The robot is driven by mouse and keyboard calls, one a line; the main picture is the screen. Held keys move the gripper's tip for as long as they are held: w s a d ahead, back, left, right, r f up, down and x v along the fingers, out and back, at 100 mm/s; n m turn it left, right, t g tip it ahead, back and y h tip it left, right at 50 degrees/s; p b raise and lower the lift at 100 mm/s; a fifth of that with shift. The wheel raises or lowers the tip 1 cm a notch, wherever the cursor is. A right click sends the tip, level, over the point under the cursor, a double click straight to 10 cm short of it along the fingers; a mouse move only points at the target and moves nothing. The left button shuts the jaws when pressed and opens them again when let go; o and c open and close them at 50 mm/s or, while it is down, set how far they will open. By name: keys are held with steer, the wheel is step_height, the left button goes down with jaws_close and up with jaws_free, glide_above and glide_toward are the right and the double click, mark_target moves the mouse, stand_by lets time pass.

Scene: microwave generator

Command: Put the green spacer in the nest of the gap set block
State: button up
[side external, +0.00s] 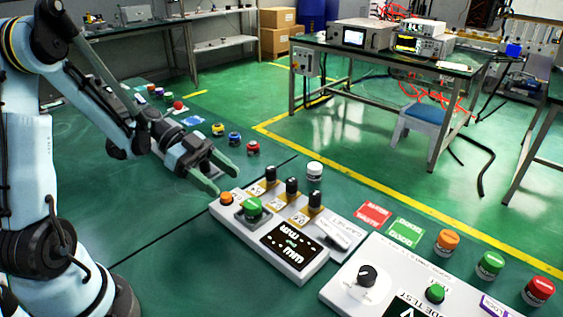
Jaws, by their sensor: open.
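A green round piece (251,207) sits on a grey square on the white control block (292,262); I cannot tell whether it is a loose spacer or a button. A green-topped cylinder with a pale base (490,265) stands on the table at the right, between an orange one and a red one. Either could be the green spacer. My gripper (227,183) is open, with nothing seen between its fingers, above and behind the left end of the control block. No block is readably labelled gap set, and I cannot make out a nest for certain.
A second panel (366,276) is at front right, near red (374,215) and green (406,232) cards. Small colored pieces (234,138) stand farther back.

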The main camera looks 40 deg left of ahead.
steer(key=s+d+r+n+t+y, duration=0.3)
steer(key=d+r+n+y, duration=0.2)
steer(key=n+y, duration=0.6)
steer(key=shift+s+d+r+n+y, duration=0.2)
steer(key=shift+n+y, duration=0.1)
steer(key=shift+n, duration=1.4)
steer(key=shift+c, duration=0.3)
